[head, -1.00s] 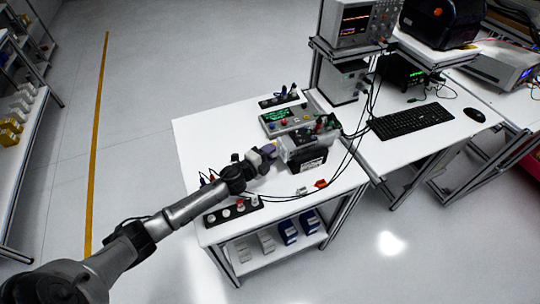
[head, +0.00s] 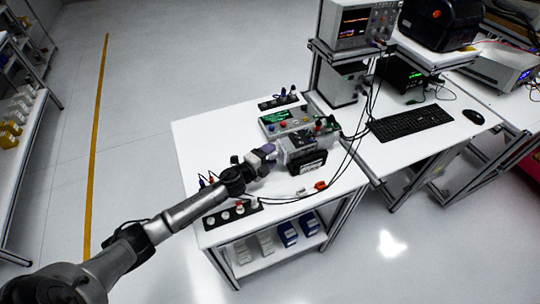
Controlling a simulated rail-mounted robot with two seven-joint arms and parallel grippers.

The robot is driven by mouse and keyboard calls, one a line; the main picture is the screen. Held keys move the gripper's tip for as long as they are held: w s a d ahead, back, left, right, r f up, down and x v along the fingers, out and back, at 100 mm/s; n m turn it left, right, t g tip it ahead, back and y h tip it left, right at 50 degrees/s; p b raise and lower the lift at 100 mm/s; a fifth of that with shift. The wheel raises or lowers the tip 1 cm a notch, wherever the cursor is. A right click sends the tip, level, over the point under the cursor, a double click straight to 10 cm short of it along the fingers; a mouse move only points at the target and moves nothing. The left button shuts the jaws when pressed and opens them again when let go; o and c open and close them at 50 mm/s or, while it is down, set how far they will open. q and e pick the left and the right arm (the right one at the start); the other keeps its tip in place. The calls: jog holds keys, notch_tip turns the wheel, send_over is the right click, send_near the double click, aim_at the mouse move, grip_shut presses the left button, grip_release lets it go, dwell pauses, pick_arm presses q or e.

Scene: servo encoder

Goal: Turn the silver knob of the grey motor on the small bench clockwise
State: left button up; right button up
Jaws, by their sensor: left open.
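The grey motor (head: 297,139) sits on the small white bench (head: 203,133), with a black block with a white label (head: 308,163) at its front. My left gripper (head: 270,152) is at the motor's left side, with its fingers pointing at it. The jaws are open. The silver knob cannot be made out; the gripper covers that side of the motor. Whether the fingers are around the knob or touching it is too small to tell. My right gripper is not in view.
Behind the motor is a green-topped control box (head: 283,121). A black strip with round sockets (head: 232,214) lies at the bench's near edge. Cables run beside the motor to the right. A keyboard (head: 411,122) lies on the adjoining table. The bench's left part is clear.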

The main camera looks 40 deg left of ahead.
pick_arm(q)
jog(key=shift+s+a+r, duration=0.15)
jog(key=shift+s+a, duration=0.05)
jog(key=shift+s, duration=1.65)
jog(key=shift+s+a+r, duration=0.1)
jog(key=shift+s+a, duration=0.05)
jog(key=shift+s, duration=1.7)
